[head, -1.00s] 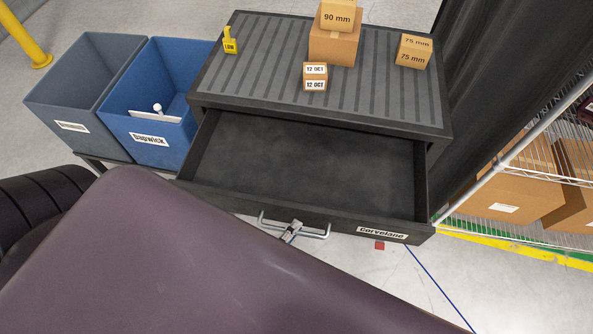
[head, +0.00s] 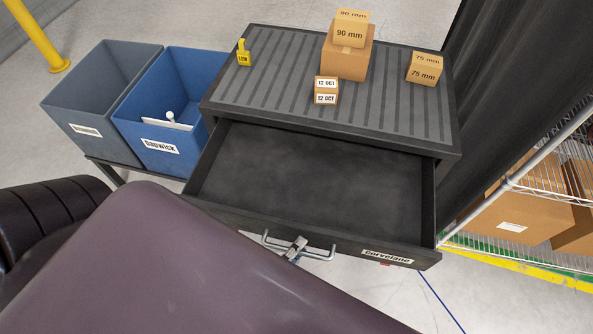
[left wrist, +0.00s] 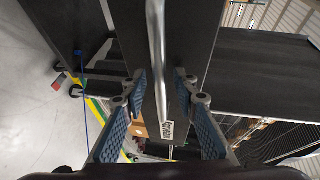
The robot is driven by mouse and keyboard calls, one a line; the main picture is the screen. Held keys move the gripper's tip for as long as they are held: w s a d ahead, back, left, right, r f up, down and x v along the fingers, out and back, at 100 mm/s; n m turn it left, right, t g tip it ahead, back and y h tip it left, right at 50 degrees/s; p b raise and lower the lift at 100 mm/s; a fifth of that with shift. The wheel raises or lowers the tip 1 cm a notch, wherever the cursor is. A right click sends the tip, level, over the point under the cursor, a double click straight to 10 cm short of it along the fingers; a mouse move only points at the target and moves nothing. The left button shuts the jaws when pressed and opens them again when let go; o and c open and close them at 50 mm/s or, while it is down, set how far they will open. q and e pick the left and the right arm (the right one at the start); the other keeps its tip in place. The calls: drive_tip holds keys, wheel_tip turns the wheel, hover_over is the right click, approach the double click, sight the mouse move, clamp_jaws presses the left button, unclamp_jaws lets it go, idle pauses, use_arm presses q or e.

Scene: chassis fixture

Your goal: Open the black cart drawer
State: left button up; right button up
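The black cart (head: 450,140) stands in the middle of the head view. Its drawer (head: 310,185) is pulled well out, and the inside looks empty. A metal bar handle (head: 320,256) and a "Corvelane" label are on the drawer front. My left gripper (head: 296,247) is at the handle, mostly hidden behind my arm. In the left wrist view the blue-padded fingers (left wrist: 160,79) are spread apart, with the handle bar (left wrist: 156,45) between them in the picture. No finger is seen pressing on the bar. My right gripper is in neither view.
Grey (head: 85,135) and blue (head: 160,155) bins are at left. A wire shelf (head: 545,178) stands close at right.

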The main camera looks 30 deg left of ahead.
use_arm(q)
drive_tip(key=shift+s, duration=0.15)
drive_tip(key=v, duration=1.1)
drive_tip(key=shift+s, duration=0.4)
drive_tip(key=shift+r, duration=0.1)
